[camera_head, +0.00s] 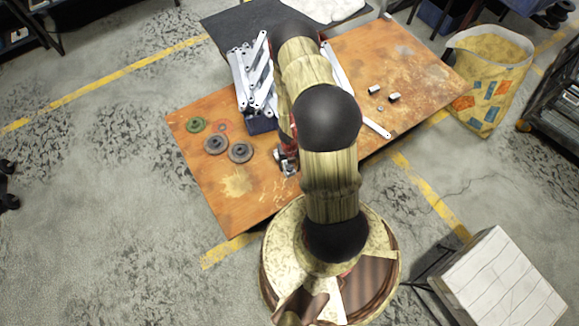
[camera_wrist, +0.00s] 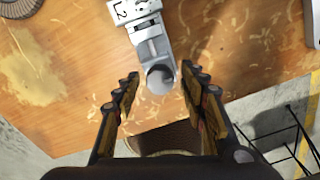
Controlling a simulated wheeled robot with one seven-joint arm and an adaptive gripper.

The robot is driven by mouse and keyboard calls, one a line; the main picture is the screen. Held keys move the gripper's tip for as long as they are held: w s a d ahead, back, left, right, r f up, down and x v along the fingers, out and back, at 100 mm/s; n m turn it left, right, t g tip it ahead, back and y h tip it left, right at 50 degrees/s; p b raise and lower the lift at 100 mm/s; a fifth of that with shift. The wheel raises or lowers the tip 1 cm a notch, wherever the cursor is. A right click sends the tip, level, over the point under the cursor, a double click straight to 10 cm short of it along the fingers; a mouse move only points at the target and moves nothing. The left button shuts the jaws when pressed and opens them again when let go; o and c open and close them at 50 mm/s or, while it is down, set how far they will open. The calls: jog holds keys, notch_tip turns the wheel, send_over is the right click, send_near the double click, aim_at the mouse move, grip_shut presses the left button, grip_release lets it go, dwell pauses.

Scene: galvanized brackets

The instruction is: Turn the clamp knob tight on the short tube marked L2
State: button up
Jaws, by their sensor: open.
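The short tube marked L2 (camera_wrist: 119,12) shows at the top of the wrist view, a light grey piece with a black label. A grey clamp (camera_wrist: 150,38) sits on it, and its round knob (camera_wrist: 160,79) points toward my gripper. My gripper (camera_wrist: 155,85) is open, with one finger on each side of the knob. I see gaps between the fingers and the knob. In the head view the metal clamp parts (camera_head: 288,165) show at the table's near side, beside my arm. My arm hides most of my gripper there.
The worn orange table (camera_head: 240,205) carries grey discs (camera_head: 240,151), a green disc (camera_head: 195,124), a bin of pale brackets (camera_head: 262,122) and small metal blocks (camera_head: 394,97). A patterned sack (camera_head: 490,85) stands at right. A white box (camera_head: 500,285) is at lower right.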

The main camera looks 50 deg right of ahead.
jog(key=n, duration=0.4)
jog(key=shift+n, duration=0.4)
jog(key=n, duration=0.5)
jog(key=shift+n, duration=0.4)
jog(key=shift+c, duration=0.9)
jog(key=c, duration=0.9)
